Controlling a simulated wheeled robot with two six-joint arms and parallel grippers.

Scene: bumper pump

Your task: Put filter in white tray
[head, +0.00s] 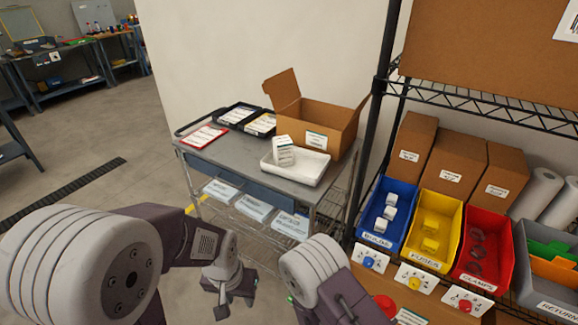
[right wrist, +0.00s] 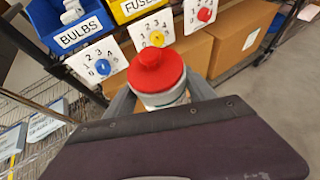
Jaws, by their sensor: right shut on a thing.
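The white tray (head: 312,170) lies on the grey cart top. A white box with a printed label (head: 284,150) stands in its left part, slightly tilted; I cannot read whether it is a filter. My right gripper (right wrist: 160,92) is shut on a white container with a red cap (right wrist: 157,70), upright between its fingers in the right wrist view. The container's lower part is hidden behind my gripper. The red cap also shows at the bottom of the head view (head: 385,303). My left gripper (head: 236,297) hangs empty and open before the cart, far from the tray.
An open cardboard box (head: 315,120) stands behind the tray. Black trays (head: 237,113) and a red-edged card (head: 203,137) lie left on the cart. A wire rack at right holds blue (head: 383,228), yellow (head: 432,232) and red (head: 482,250) bins. Dial cards hang below them.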

